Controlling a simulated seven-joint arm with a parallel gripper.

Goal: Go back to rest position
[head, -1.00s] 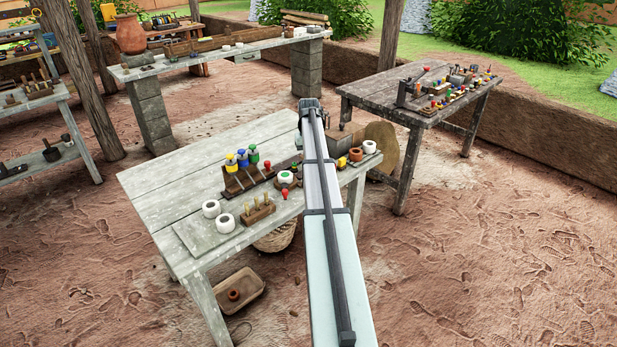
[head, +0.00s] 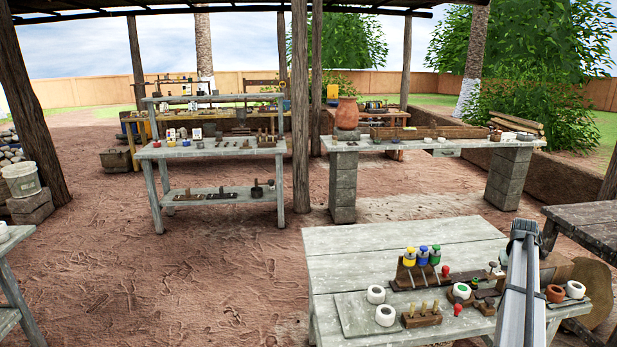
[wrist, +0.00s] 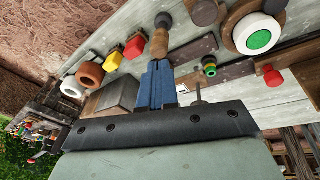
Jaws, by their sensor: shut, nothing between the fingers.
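My gripper shows in the wrist view (wrist: 157,82) as two blue fingers pressed together, with nothing between them. Past their tips a wooden-handled tool (wrist: 160,40) lies on the grey plank table; in the picture its handle end lines up with the tips, and I cannot tell if they touch. In the head view my arm rises at the lower right in front of the table (head: 370,240), and my gripper is hidden behind it. A white pot with a green inside (wrist: 259,36) is to the right of the fingers in the wrist view.
A darker table (head: 590,217) is at the right. The table's back left is clear.

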